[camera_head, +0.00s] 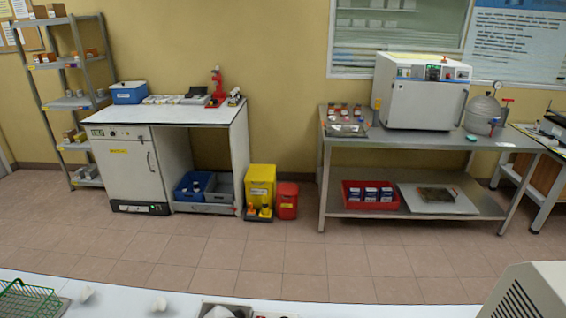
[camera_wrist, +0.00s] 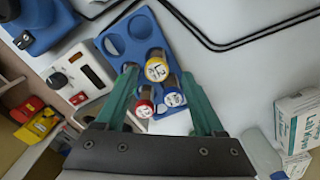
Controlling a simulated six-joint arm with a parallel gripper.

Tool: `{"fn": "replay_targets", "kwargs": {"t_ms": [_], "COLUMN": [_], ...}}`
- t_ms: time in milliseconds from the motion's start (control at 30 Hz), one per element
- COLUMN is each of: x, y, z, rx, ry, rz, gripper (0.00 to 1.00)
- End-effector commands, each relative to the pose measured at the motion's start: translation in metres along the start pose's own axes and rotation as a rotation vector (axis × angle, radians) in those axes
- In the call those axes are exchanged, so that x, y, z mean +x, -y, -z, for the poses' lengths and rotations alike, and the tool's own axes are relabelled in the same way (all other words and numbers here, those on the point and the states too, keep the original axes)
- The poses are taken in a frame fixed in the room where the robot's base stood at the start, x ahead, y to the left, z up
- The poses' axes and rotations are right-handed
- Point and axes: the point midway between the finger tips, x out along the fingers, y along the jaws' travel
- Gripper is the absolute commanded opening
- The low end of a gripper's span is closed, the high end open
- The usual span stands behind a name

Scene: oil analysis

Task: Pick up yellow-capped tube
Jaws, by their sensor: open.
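The yellow-capped tube (camera_wrist: 157,69) stands in a blue rack (camera_wrist: 129,33) in the wrist view, seen from above with its cap towards me. A red-capped tube (camera_wrist: 144,108) and a white-capped tube (camera_wrist: 173,98) stand in the same rack, close to it. My gripper (camera_wrist: 165,84) is open, with its green fingers on either side of this group of tubes in the picture. It appears to hold nothing. I cannot tell how far the fingertips are above the caps. The head view does not show my gripper or the rack.
In the wrist view a black cable (camera_wrist: 225,47) runs behind the rack. A white device (camera_wrist: 78,73) is at its left, a blue device (camera_wrist: 38,22) at upper left, and white boxes (camera_wrist: 298,115) at right. The head view shows a white counter (camera_head: 125,293) in front and a steel table (camera_head: 400,142) beyond.

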Motion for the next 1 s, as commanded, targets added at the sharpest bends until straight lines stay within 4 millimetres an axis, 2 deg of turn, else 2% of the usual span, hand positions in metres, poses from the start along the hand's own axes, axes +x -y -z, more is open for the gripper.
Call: {"fn": "replay_targets", "kwargs": {"t_ms": [300, 567, 900, 967, 1000], "x": [0.053, 0.058, 0.058, 0.057, 0.057], "y": [-0.004, -0.005, -0.005, -0.005, -0.005], "z": [0.003, 0.004, 0.004, 0.004, 0.004], "rx": [0.003, 0.003, 0.004, 0.004, 0.004], "ry": [0.003, -0.001, -0.001, -0.001, -0.001], "rz": [0.001, 0.000, 0.000, 0.000, 0.000], "gripper": [0.70, 0.70, 0.09, 0.00, 0.00]}}
